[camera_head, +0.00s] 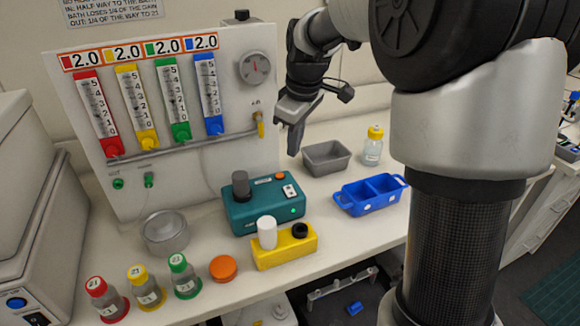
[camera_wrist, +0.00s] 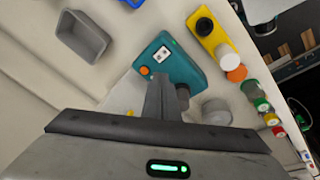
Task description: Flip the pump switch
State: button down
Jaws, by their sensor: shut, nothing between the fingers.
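The pump is a teal box (camera_head: 262,205) on the bench, with a dark cylinder, an orange knob (camera_head: 280,176) and a lit green light on its front. The pump switch (camera_head: 290,191) is a white plate with dark marks on its top; its position is too small to tell. The pump (camera_wrist: 178,62) and its switch (camera_wrist: 162,54) also show in the wrist view. My gripper (camera_head: 293,152) is above and behind the pump, apart from it, pointing down. It is shut and empty. In the wrist view its fingertips (camera_wrist: 160,78) appear just below the switch and overlap the pump in the picture.
A grey bin (camera_head: 326,158), a clear yellow-capped bottle (camera_head: 372,148) and a blue tray (camera_head: 370,208) are to the right. A yellow block (camera_head: 285,252) stands in front of the pump. The flowmeter panel (camera_head: 130,190) rises behind left. Several capped bottles line the front left.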

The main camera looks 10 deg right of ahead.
aim_at(289, 188)
jog(key=n+p, duration=0.1)
jog(key=n, duration=0.2)
jog(key=w+n+g+p, duration=0.1)
jog(key=n, duration=0.3)
jog(key=w+n+p, duration=0.1)
jog(key=n, duration=0.2)
jog(key=shift+w+r+n, duration=0.15)
jog(key=shift+n, duration=0.15)
jog(key=f, duration=0.4)
jog(key=w+f, duration=0.1)
jog(key=f, duration=0.4)
jog(key=f+p, duration=0.1)
jog(key=f, duration=0.3)
jog(key=shift+w+a+f, duration=0.15)
jog(key=shift+w+f, duration=0.1)
jog(key=shift+w, duration=0.05)
jog(key=shift+f, duration=0.2)
